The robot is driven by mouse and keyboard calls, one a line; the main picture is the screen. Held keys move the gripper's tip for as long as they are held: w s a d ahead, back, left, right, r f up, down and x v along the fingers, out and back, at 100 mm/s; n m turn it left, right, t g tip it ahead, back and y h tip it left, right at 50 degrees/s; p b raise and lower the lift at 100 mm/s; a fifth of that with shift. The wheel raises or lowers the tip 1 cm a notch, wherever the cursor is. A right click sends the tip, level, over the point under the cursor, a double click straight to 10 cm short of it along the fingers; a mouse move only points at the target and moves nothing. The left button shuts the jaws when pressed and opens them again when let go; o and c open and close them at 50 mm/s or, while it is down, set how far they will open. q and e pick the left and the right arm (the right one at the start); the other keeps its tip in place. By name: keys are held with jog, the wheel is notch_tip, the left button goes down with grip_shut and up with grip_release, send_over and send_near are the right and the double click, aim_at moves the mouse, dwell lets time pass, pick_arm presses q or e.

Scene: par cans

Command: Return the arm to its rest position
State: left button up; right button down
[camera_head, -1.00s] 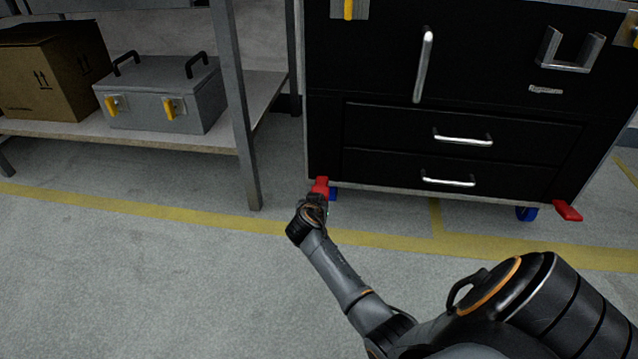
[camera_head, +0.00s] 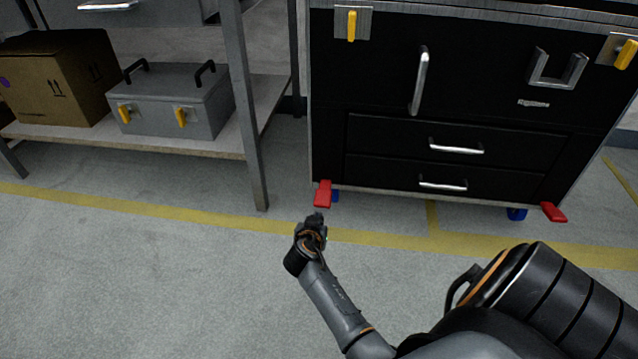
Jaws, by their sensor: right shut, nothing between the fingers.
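My right arm comes in from the lower right and reaches toward the middle of the view. Its gripper (camera_head: 317,222) is small and dark at the end of the arm, shut and empty. It is just below the red caster pedal (camera_head: 323,194) at the left foot of the black cabinet, with a small gap of floor between them. My left gripper is not in view.
The black wheeled cabinet (camera_head: 385,138) stands ahead, with a second red pedal (camera_head: 553,212) at its right foot. A metal shelf (camera_head: 150,146) at left bears a cardboard box (camera_head: 62,85) and a grey case (camera_head: 190,108). The floor at lower left is clear.

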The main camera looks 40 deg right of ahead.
jog(key=shift+s+a, duration=0.3)
jog(key=shift+a, duration=0.05)
dwell(0.3)
